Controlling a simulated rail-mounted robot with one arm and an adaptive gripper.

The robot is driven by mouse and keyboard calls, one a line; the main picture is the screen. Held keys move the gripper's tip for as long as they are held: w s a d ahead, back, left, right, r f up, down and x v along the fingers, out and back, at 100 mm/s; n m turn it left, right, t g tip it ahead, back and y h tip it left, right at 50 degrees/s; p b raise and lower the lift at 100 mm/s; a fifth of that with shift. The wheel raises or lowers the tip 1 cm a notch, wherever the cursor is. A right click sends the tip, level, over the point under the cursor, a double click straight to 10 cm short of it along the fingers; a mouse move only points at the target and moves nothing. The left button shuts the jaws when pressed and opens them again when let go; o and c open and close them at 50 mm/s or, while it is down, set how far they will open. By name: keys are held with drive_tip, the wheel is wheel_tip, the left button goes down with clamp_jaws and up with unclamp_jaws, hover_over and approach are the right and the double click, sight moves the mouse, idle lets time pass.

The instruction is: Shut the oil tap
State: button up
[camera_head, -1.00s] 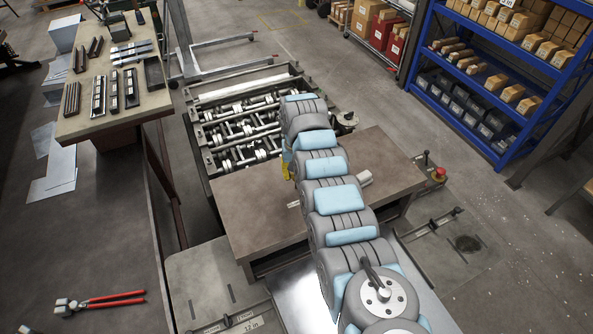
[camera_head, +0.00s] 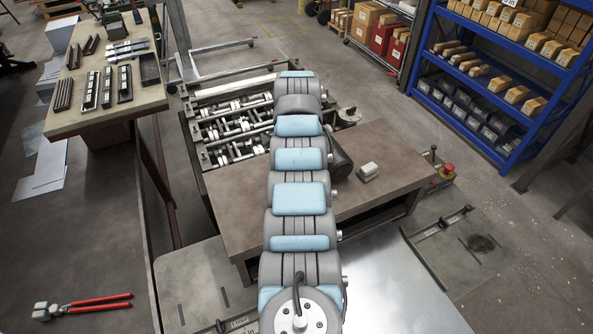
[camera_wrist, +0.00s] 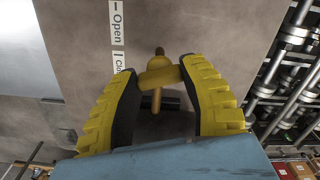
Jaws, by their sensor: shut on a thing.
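The brass-coloured oil tap (camera_wrist: 158,77) is in the middle of the wrist view, against a brown-grey panel. Its cross piece sits between the two yellow, black-lined fingers of my gripper (camera_wrist: 161,73), which is shut on it. A narrow stem shows above and below the cross piece. A white label strip (camera_wrist: 117,25) left of the tap reads "Open", with a second, partly hidden word starting "Clo" below it. In the head view my arm hides both the tap and my gripper.
A brown table (camera_head: 235,205) lies under my arm, with a small pale block (camera_head: 368,172) on its right part. Behind it stands a roller machine (camera_head: 235,130). A workbench (camera_head: 105,105) is at left, a blue shelf (camera_head: 480,135) at right.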

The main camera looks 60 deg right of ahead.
drive_tip(key=shift+w+a+f+m+b, duration=0.1)
drive_tip(key=shift+f+m+b, duration=0.25)
drive_tip(key=shift+m, duration=0.15)
drive_tip(key=shift+r+m+b, duration=0.25)
drive_tip(key=shift+m+b, duration=0.8)
drive_tip(key=shift+m, duration=0.55)
drive_tip(key=o, duration=1.2)
drive_tip(key=shift+r, duration=0.1)
wheel_tip(320, 180, up, 12)
drive_tip(key=shift+f, duration=0.1)
